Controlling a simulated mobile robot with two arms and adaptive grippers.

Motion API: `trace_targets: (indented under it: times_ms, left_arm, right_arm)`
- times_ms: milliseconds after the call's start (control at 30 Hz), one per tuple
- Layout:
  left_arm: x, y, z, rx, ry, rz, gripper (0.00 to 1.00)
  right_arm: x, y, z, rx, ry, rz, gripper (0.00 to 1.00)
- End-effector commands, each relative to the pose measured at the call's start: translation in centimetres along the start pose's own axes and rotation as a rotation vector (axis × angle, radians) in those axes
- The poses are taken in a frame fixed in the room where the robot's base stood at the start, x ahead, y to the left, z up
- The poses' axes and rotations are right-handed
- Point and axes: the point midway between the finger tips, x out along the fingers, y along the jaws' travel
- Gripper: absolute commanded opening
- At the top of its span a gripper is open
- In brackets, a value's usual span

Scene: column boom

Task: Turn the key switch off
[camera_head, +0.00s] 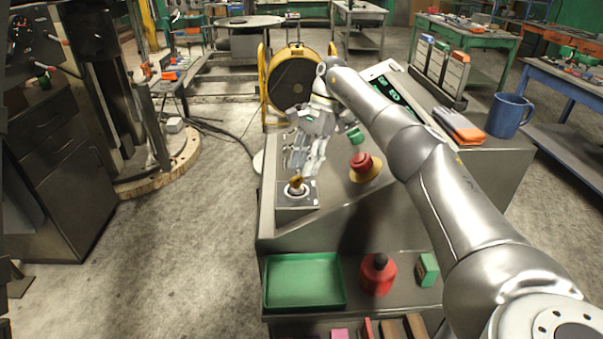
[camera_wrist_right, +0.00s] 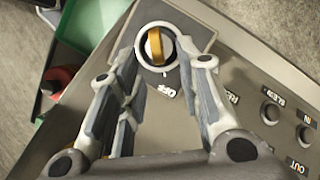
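The key switch (camera_head: 297,188) sits on a grey plate at the near left corner of the console, with a small orange-yellow key in a round collar. Contact with the key cannot be told. My left gripper is not in view.
A red mushroom button (camera_head: 362,162) on a yellow base stands right of the switch. Labelled knobs (camera_wrist_right: 270,113) line the panel. A green tray (camera_head: 304,281) and a red bottle (camera_head: 378,274) sit on the shelf below. A blue mug (camera_head: 508,115) stands far right.

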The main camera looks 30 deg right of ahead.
Motion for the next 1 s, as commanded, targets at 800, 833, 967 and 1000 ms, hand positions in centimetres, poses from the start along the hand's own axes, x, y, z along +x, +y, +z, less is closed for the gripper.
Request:
trace_targets:
  times_ms: [800,833,967,1000]
  left_arm:
    - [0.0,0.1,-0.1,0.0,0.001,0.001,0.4]
    - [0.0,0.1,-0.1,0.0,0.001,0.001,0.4]
    - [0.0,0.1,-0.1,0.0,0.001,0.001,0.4]
    - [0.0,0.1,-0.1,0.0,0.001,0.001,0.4]
  right_arm:
    - [-3.8,0.0,0.1,-0.002,0.0,0.0,0.32]
    - [-3.8,0.0,0.0,-0.002,0.0,0.0,0.32]
    - [-3.8,0.0,0.0,-0.001,0.0,0.0,0.32]
    - [-3.8,0.0,0.0,-0.001,0.0,0.0,0.32]
